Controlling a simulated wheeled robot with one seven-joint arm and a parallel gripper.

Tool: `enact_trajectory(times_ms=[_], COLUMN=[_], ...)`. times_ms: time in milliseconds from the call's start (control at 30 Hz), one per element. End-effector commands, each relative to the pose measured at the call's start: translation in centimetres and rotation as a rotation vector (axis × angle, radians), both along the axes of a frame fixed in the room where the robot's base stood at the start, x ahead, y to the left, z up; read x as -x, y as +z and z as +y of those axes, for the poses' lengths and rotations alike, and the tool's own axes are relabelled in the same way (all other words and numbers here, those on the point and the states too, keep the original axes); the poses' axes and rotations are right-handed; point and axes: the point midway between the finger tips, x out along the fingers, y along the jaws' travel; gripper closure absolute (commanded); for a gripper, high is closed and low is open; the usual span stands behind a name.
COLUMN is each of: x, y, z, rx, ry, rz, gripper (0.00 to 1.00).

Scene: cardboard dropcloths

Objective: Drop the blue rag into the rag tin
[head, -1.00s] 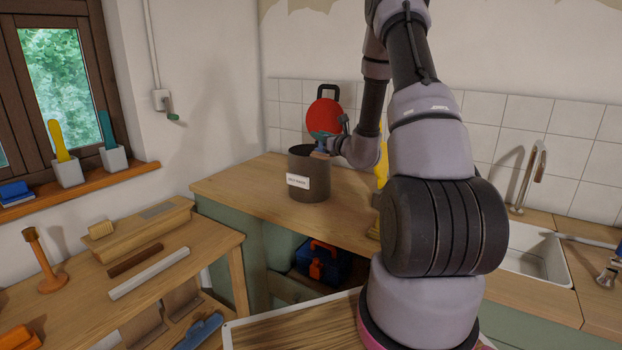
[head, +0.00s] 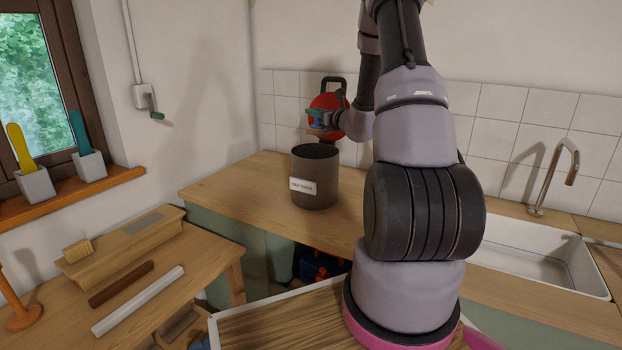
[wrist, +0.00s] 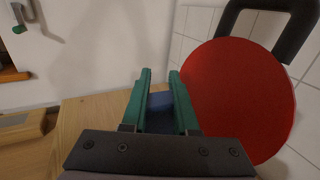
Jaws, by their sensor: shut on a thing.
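The rag tin (head: 316,192) is a dark grey open-topped cylinder with a white label, upright on the wooden counter. My gripper (head: 318,121) is above the tin's mouth in the head view, clear of its rim. In the wrist view, my gripper's green fingers (wrist: 160,74) are shut on the blue rag (wrist: 160,101), which shows as a blue patch between them. The rag is too small to make out clearly in the head view. The inside of the tin is mostly hidden.
A red disc (head: 330,101) with a dark handle stands behind the tin by the tiled wall; it is large on the right in the wrist view (wrist: 235,100). A sink (head: 540,255) is at right. A workbench (head: 200,262) with wooden pieces is at left.

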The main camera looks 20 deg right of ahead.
Motion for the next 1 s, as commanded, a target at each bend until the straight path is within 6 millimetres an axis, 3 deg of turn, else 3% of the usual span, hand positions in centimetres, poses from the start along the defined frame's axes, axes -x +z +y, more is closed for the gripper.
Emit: enact_trajectory(times_ms=[433, 867, 900, 1000], x=[0.0, 0.0, 0.0, 0.0], y=[-4.8, -5.7, -5.7, -5.7], z=[0.0, 0.0, 0.0, 0.0], rx=[-0.003, 0.0, 0.0, 0.0], ry=[-0.001, 0.0, 0.0, 0.0], rz=[0.003, 0.0, 0.0, 0.0], gripper=[1.0, 1.0, 0.69, 0.37])
